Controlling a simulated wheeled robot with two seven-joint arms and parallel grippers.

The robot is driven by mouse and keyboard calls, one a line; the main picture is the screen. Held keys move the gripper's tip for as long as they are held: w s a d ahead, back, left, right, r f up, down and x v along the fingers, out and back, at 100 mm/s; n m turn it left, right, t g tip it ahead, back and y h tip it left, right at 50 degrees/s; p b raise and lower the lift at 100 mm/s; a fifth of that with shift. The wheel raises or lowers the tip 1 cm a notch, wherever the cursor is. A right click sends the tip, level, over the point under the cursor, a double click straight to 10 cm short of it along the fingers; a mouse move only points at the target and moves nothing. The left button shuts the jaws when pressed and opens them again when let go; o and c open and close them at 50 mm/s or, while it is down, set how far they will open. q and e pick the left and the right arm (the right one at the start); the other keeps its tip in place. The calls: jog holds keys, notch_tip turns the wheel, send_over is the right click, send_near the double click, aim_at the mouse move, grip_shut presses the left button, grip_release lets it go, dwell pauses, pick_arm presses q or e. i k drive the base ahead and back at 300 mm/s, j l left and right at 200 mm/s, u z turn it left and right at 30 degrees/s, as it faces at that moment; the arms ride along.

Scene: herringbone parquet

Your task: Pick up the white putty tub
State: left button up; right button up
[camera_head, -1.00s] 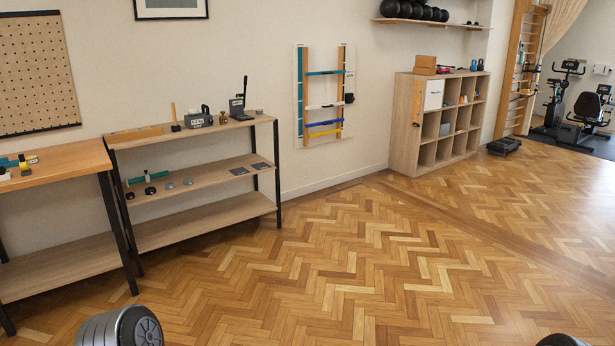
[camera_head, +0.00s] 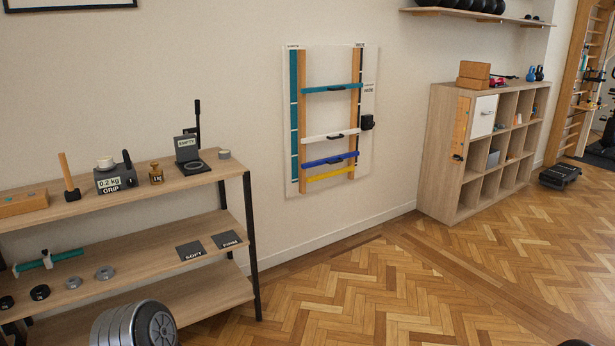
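No object is clearly recognisable as the white putty tub. A small white round piece (camera_head: 106,162) sits on the grey box marked "0.2 kg GRIP" (camera_head: 115,180), on the top board of the shelf unit (camera_head: 150,197); it is too small to tell whether it is a tub. A small grey round piece with a pale top (camera_head: 224,154) stands near the right end of that board.
The top board also holds a wooden hammer-like tool (camera_head: 69,178), a brass weight (camera_head: 156,174) and a black press marked "EMPTY" (camera_head: 188,152). Pucks and "SOFT" (camera_head: 191,250) and "FIRM" (camera_head: 226,239) mats lie below. Parquet (camera_head: 400,295) right of the unit is clear.

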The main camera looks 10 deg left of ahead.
aim_at(105, 161)
jog(key=i+u, duration=0.15)
jog(key=i, duration=0.35)
jog(key=i+l+u, duration=0.1)
jog(key=i, duration=0.35)
jog(key=i+l+u, duration=0.15)
jog(key=i, duration=0.35)
jog(key=i+l+u, duration=0.1)
jog(key=i+l, duration=0.15)
jog(key=i, duration=0.25)
jog(key=i+l+u, duration=0.45)
jog(key=i, duration=0.15)
jog(key=i+l+u, duration=0.4)
jog(key=i+l, duration=0.05)
jog(key=i, duration=0.05)
